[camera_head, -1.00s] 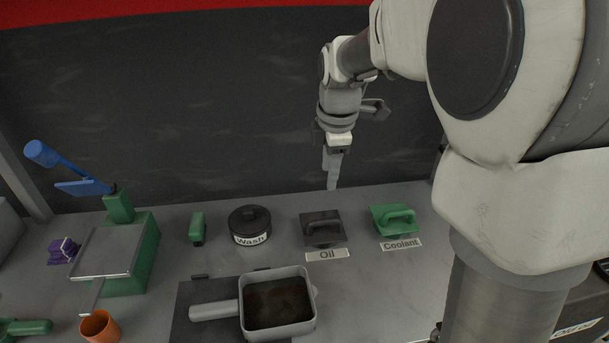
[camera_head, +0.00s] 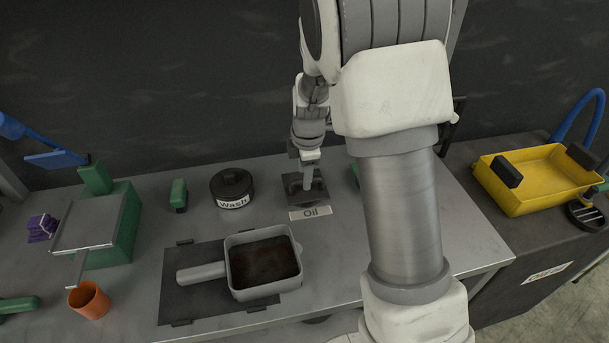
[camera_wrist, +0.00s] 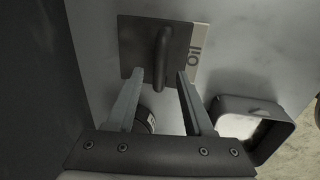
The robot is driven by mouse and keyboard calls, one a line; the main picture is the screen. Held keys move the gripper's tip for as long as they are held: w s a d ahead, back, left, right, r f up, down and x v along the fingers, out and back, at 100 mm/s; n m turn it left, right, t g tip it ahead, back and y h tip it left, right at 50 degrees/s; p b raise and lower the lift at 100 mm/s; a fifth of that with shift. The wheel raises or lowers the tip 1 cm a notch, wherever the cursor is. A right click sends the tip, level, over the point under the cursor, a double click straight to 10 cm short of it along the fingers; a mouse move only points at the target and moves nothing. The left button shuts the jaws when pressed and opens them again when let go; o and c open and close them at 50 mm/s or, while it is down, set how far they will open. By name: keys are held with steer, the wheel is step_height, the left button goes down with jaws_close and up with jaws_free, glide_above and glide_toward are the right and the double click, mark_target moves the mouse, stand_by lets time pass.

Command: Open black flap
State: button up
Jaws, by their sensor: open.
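The black flap (camera_head: 291,184) is a dark square plate with a raised handle, lying closed on the bench behind the "Oil" label (camera_head: 310,212). In the wrist view the flap (camera_wrist: 134,42) fills the top middle, its handle (camera_wrist: 161,50) standing across the plate. My gripper (camera_head: 308,187) points down over the flap in the head view. In the wrist view my gripper (camera_wrist: 161,73) is open and empty, its fingertips to either side of the handle's near end. I cannot tell whether they touch the flap. In the head view the fingers hide part of the handle.
A black "Wash" pot (camera_head: 232,187) stands left of the flap. A grey pan (camera_head: 264,262) of dark liquid sits in front on a dark plate (camera_head: 195,309). A green flap (camera_head: 355,173) is mostly hidden behind my arm. A yellow tray (camera_head: 530,179) stands on the right bench.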

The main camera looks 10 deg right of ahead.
steer(key=shift+w+f, duration=0.15)
steer(key=shift+f, duration=0.5)
jaws_close()
stand_by(1.0)
